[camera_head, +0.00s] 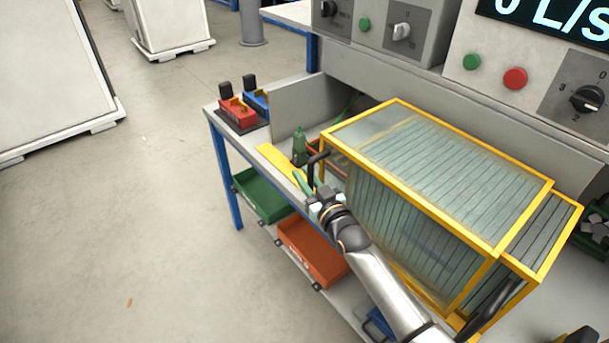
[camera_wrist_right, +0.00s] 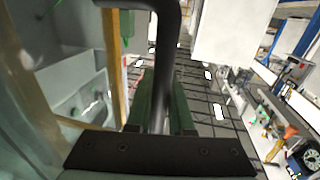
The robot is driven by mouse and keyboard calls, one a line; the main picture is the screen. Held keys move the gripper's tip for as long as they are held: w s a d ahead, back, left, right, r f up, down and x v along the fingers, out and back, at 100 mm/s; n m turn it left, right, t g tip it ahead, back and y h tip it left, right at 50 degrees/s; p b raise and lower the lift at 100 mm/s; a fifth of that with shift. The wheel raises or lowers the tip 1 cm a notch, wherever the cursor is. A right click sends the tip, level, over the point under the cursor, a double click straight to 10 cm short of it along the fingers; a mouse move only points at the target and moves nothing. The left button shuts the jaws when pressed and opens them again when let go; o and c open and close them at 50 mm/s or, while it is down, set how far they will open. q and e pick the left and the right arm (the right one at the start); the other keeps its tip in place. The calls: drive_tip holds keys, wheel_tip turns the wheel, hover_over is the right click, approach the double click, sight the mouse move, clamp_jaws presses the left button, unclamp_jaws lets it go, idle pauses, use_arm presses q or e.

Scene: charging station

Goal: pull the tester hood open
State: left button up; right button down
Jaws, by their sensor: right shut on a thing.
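The tester hood (camera_head: 440,165) is a see-through ribbed box with a yellow frame on the workbench. Its left part overlaps a second yellow-framed section (camera_head: 545,235) at its right. A black bar handle (camera_head: 317,160) stands at the hood's left end. My right gripper (camera_head: 312,184) is shut on this handle, its arm reaching in from the lower right. In the right wrist view the handle (camera_wrist_right: 166,60) passes between the green fingers of the gripper (camera_wrist_right: 162,105), and a yellow frame edge of the hood (camera_wrist_right: 112,65) is close at the left. My left gripper is not in view.
A red holder (camera_head: 237,112) and a blue one (camera_head: 256,103) sit at the bench's far left end. A green upright part (camera_head: 299,146) stands left of the hood. Green (camera_head: 262,197) and orange (camera_head: 312,252) bins are below. Control panels line the back. The floor at left is clear.

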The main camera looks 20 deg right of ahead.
idle(0.3)
drive_tip(key=c, duration=0.8)
unclamp_jaws()
drive_tip(key=s+d, duration=0.2)
drive_tip(key=s, duration=1)
drive_tip(key=shift+s, duration=0.2)
drive_tip(key=shift+f, duration=0.15)
drive_tip(key=s+a+f+g, duration=0.2)
drive_tip(key=s+f+g, duration=0.2)
drive_tip(key=s+f, duration=0.5)
drive_tip(key=s+a+f+g+p, duration=0.1)
drive_tip(key=s+f+g, duration=0.3)
drive_tip(key=s+f, duration=0.6)
drive_tip(key=shift+s+a+f+g, duration=0.2)
drive_tip(key=shift+s+a+g, duration=0.2)
drive_tip(key=shift+s+a, duration=0.3)
